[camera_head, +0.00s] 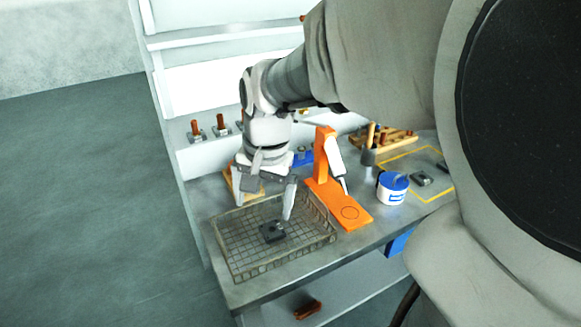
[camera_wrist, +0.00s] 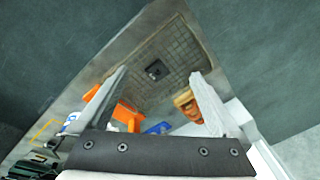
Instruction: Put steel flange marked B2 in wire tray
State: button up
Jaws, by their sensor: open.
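The wire tray (camera_head: 240,262) stands at the near left end of the grey bench. A dark square part with a raised centre (camera_head: 273,231), seemingly the steel flange, lies on the tray's mesh floor. Its B2 mark cannot be read. My gripper (camera_head: 264,200) is above the tray, pointing down, with its two fingers spread and nothing between them. In the wrist view the flange (camera_wrist: 156,70) lies in the wire tray (camera_wrist: 182,42), beyond the fingertips of my open gripper (camera_wrist: 160,78) and apart from them.
An orange stand (camera_head: 325,180) is right of the tray, with a blue and white tub (camera_head: 392,188) beyond it. Grey metal parts (camera_head: 421,179) lie in a yellow-outlined area (camera_head: 432,196) farther right. A wooden block (camera_head: 236,184) is behind the tray.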

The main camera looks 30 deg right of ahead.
jog(key=s+a+r+n+t, duration=0.3)
jog(key=s+r+n, duration=0.1)
jog(key=s+n, duration=0.4)
jog(key=s, duration=0.2)
jog(key=shift+s+a+r+n+t, duration=0.2)
jog(key=shift+s+r+n+t, duration=0.1)
jog(key=shift+s+n, duration=0.1)
